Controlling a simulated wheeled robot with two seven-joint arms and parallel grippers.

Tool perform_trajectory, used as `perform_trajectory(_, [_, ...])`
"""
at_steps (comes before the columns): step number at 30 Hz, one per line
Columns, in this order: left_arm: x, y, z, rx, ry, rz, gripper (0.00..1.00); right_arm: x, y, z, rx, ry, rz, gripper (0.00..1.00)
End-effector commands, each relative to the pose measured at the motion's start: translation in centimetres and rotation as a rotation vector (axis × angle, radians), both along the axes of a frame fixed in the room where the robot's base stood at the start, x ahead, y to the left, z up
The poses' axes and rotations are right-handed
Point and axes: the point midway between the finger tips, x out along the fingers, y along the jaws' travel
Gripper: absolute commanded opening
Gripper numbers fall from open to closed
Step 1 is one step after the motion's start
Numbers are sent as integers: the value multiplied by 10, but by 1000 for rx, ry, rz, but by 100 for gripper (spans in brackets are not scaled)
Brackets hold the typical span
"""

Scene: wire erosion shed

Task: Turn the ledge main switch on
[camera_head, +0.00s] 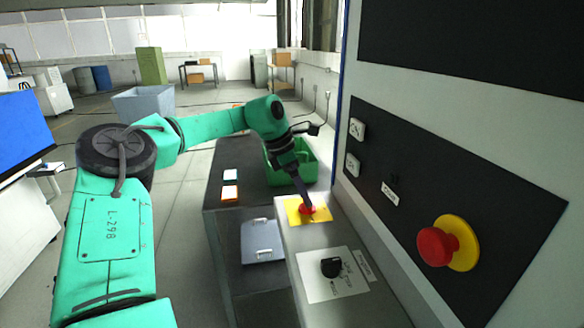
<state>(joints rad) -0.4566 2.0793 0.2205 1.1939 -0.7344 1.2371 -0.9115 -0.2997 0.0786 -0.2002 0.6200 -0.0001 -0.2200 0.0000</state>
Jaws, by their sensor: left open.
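The ledge (300,240) runs along the front of the machine, right of centre. A black rotary knob (331,267) on a white label plate (350,287) sits on its nearer part; it looks like the main switch. Its marks are too small to read. My right gripper is not in view.
A large red stop button (436,246) on a yellow disc sticks out of the black upright panel (400,160) at right. A green bin (305,165) stands behind my left gripper on a dark bench (246,180). Free floor lies left of the bench.

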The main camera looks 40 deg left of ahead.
Motion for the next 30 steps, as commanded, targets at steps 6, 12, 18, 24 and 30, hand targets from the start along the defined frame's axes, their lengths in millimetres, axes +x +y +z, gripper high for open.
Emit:
perform_trajectory(6, [-19,15,59,3,-6,2,95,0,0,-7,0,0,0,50])
perform_trajectory(12, [-33,24,100,2,-2,1,95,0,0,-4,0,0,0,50])
perform_trajectory(18, [-37,26,109,2,0,-1,95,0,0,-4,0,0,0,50])
perform_trajectory(24, [-36,26,108,2,0,-1,95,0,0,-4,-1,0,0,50])
perform_trajectory(30, [-36,26,108,1,-1,-1,95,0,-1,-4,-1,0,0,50])
